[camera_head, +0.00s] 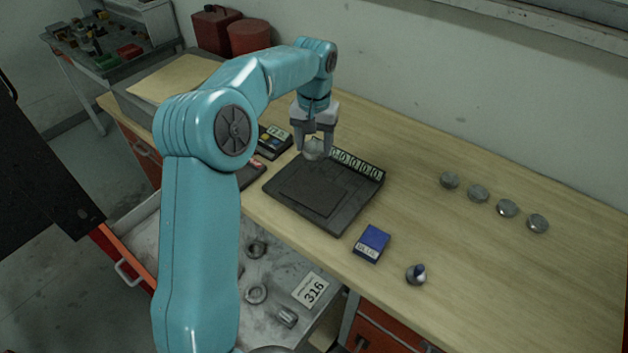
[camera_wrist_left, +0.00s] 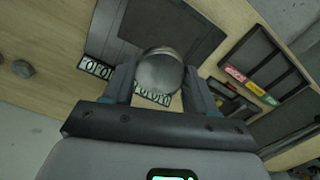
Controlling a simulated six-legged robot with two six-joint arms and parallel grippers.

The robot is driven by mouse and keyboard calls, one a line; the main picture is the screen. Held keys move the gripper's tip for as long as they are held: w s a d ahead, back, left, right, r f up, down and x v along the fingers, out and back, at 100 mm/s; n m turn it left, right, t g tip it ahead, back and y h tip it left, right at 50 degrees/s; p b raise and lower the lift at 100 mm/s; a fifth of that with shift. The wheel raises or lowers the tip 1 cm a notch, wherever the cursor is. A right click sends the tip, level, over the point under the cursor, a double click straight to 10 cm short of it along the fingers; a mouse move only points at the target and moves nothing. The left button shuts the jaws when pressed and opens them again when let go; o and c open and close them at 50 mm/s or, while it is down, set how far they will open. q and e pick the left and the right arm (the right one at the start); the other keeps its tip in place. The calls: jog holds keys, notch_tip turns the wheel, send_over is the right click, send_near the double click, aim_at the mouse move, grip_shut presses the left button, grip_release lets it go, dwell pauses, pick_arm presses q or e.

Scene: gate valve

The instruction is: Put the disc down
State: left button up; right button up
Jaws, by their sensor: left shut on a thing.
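My left gripper (camera_head: 314,146) is shut on a round grey metal disc (camera_head: 314,151). It holds the disc over the back left part of a black flat device (camera_head: 345,212) with a square plate (camera_head: 311,194) and a row of white digits (camera_head: 357,164). In the left wrist view the disc (camera_wrist_left: 159,70) sits between the two fingers (camera_wrist_left: 158,82), with the device's plate (camera_wrist_left: 178,28) beyond it. I cannot tell whether the disc touches the device. Several similar discs (camera_head: 507,208) lie in a row on the bench at the right. My right gripper is not in view.
A blue box (camera_head: 371,243) and a small knobbed weight (camera_head: 416,274) stand on the wooden bench (camera_head: 480,275) right of the device. A dark tray (camera_wrist_left: 265,72) lies on its other side. An open drawer with metal rings (camera_head: 256,293) is below. The bench's right part has free room.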

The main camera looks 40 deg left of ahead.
pick_arm(q)
send_near(314, 191)
jog(key=shift+s+d, duration=0.1)
jog(key=shift+s, duration=0.2)
jog(key=f, duration=0.3)
jog(key=shift+w+a+f, duration=0.1)
jog(key=shift+w+a, duration=0.1)
jog(key=shift+w, duration=0.15)
jog(key=f+b, duration=0.1)
jog(key=f, duration=0.1)
jog(key=f+b, duration=0.1)
jog(key=shift+s+d+b, duration=0.1)
jog(key=shift+s+b, duration=0.15)
jog(key=shift+b, duration=0.1)
jog(key=shift+w+f, duration=0.2)
jog(key=shift+w, duration=0.1)
jog(key=shift+s+f, duration=0.1)
jog(key=shift+s, duration=0.1)
jog(key=o, duration=1)
jog(key=shift+s, duration=0.1)
jog(key=o, duration=0.3)
jog(key=shift+o, duration=0.2)
jog(key=shift+w+f, duration=0.1)
jog(key=shift+w, duration=0.15)
jog(key=shift+s, duration=0.1)
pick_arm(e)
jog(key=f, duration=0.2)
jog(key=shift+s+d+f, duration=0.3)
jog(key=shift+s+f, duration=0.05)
